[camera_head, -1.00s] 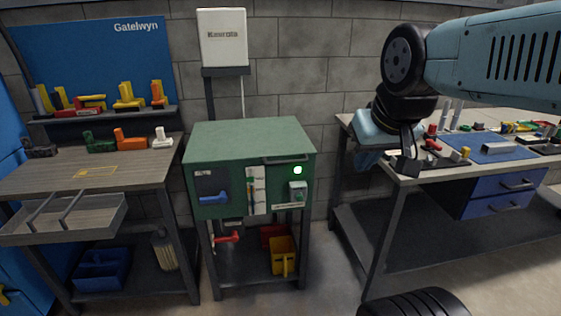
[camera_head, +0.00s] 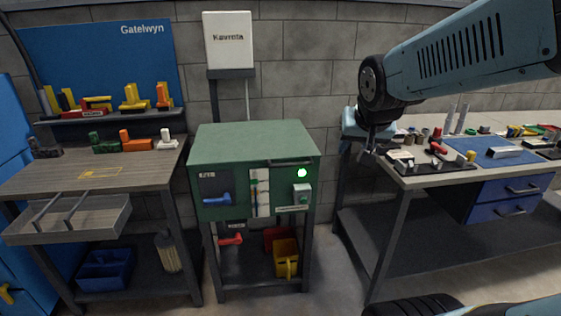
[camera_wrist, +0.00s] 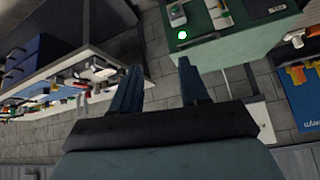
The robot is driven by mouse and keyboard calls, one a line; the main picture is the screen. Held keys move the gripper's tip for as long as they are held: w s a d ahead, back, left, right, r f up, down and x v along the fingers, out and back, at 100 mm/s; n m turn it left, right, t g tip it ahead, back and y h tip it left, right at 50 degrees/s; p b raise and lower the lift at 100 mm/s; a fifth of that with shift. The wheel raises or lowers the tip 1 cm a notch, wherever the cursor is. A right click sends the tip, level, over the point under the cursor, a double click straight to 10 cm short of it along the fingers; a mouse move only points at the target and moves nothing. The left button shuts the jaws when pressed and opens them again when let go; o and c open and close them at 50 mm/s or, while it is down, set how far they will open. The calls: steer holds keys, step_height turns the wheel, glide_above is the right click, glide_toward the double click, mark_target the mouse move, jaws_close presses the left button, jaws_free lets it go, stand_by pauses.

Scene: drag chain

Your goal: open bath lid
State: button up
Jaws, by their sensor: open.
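The green bath cabinet (camera_head: 215,160) stands in the middle of the head view on a dark frame. Its flat green lid (camera_head: 255,141) lies closed on top, with a bar handle (camera_head: 290,162) along the front edge at the right. A green lamp (camera_head: 302,173) glows below the handle. In the wrist view the cabinet (camera_wrist: 250,42) is at the upper right, seen tilted. My gripper (camera_wrist: 157,75) is open and empty, its two fingers apart. In the head view it is right of the cabinet, apart from it, by the right bench; its fingertips are hard to make out there.
The right bench (camera_head: 450,181) holds tools and small parts close to my arm. The left bench (camera_head: 60,178) carries coloured parts and a tray. A white box (camera_head: 229,40) hangs on the wall behind the cabinet. Space above the lid is clear.

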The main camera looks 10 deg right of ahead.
steer(key=w+d+f+m+t, duration=0.1)
steer(key=w+f+m+t, duration=0.3)
steer(key=w, duration=0.8)
steer(key=m+t+y, duration=0.3)
steer(key=m+y, duration=0.4)
steer(key=m, duration=0.1)
glide_toward(289, 165)
steer(key=x, duration=0.8)
steer(key=d+x, duration=0.1)
steer(key=x, duration=0.3)
steer(key=shift+w+f, duration=0.2)
steer(key=shift+w, duration=0.15)
steer(key=shift+s, duration=0.1)
steer(key=c, duration=0.7)
steer(key=shift+d+f, duration=0.1)
steer(key=shift+f, duration=0.05)
jaws_close()
